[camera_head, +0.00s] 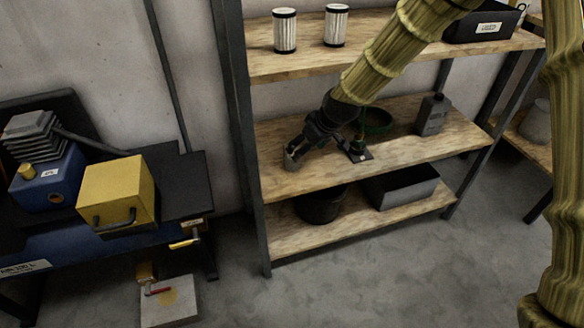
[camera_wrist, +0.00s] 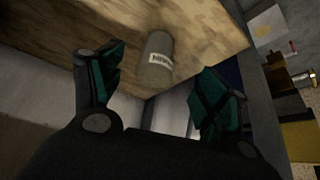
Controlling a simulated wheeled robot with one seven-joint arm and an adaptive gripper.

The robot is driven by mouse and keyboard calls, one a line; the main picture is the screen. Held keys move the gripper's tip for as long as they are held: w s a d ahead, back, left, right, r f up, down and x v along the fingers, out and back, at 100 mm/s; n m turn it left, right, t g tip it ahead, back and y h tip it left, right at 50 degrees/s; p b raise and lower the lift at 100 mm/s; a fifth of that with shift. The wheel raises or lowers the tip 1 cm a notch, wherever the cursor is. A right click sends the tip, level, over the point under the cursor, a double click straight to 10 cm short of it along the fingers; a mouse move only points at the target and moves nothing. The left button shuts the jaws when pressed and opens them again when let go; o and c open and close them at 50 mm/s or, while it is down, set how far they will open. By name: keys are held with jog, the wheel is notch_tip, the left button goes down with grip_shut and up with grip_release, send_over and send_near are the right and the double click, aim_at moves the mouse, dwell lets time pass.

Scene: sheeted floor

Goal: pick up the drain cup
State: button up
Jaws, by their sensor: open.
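The drain cup is a small grey cylinder with a white label. In the head view the drain cup (camera_head: 292,158) stands near the left front of the middle shelf, partly hidden by my gripper. In the wrist view the drain cup (camera_wrist: 157,50) shows between and beyond the two teal-padded fingers. My gripper (camera_head: 325,148) is over the middle shelf, beside the cup. In the wrist view my gripper (camera_wrist: 160,78) is open with its fingers wide apart and nothing held.
The middle shelf (camera_head: 400,150) also bears a dark green pan (camera_head: 374,122) behind my gripper and a grey bottle (camera_head: 432,115) at right. The upper shelf (camera_head: 420,52) hangs above. A rack post (camera_head: 238,130) stands at left, near a bench with a yellow box (camera_head: 115,192).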

jog(key=b, duration=0.1)
send_over(290, 165)
jog(key=d, duration=0.3)
jog(key=f, duration=0.3)
jog(key=shift+w+a+f, duration=0.2)
jog(key=shift+f, duration=0.2)
jog(key=shift+b+x, duration=0.65)
jog(key=shift+x, duration=2.05)
jog(key=shift+s+d+f, duration=0.1)
jog(key=shift+s+d, duration=0.05)
jog(key=shift+c, duration=0.4)
jog(key=c, duration=1.1)
